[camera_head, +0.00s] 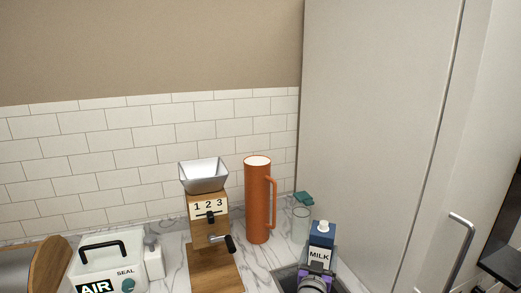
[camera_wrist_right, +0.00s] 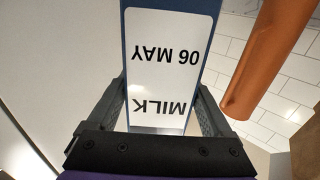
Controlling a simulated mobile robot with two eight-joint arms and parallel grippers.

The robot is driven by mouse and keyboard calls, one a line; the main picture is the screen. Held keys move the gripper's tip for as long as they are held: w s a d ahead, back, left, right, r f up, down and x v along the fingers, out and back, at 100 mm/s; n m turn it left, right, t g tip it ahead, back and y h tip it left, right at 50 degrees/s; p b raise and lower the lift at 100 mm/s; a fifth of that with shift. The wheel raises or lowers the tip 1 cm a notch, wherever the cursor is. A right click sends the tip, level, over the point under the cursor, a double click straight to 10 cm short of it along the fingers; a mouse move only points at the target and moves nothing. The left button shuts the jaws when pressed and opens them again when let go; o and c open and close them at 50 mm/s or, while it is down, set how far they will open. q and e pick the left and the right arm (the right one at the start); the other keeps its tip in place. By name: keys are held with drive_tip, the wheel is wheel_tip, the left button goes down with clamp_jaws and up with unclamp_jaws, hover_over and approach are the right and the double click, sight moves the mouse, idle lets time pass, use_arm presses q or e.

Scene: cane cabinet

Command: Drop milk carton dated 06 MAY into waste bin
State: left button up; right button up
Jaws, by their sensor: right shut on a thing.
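A blue and white milk carton (camera_head: 321,236) with a white cap shows at the lower right of the head view. In the right wrist view the carton's label (camera_wrist_right: 165,70) reads MILK and 06 MAY, upside down. My right gripper (camera_head: 315,277) is shut on the carton, with one finger on each side of it in the right wrist view (camera_wrist_right: 162,100). The carton is about upright in the head view; whether its base touches anything is hidden. My left gripper and the waste bin are not in view.
An orange jug (camera_head: 257,205) stands left of the carton, and a teal-lidded glass jar (camera_head: 302,220) just behind it. A wooden grinder (camera_head: 208,210) and a white AIR box (camera_head: 105,268) stand farther left. A tall pale cabinet (camera_head: 375,120) rises at the right.

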drive_tip(key=shift+s+a+f+b, duration=0.1)
drive_tip(key=shift+s+f+b, duration=0.2)
drive_tip(key=shift+f, duration=0.4)
drive_tip(key=shift+w+f+b, duration=0.1)
drive_tip(key=shift+f+b, duration=0.85)
drive_tip(key=shift+f, duration=1.2)
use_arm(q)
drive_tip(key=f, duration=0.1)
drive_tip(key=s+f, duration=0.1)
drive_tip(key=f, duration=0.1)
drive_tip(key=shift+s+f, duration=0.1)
use_arm(e)
drive_tip(key=o, duration=1.4)
drive_tip(key=shift+c, duration=0.2)
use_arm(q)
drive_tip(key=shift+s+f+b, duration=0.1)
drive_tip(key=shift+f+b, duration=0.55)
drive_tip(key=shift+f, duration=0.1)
use_arm(e)
drive_tip(key=v, duration=1)
drive_tip(key=shift+s, duration=0.4)
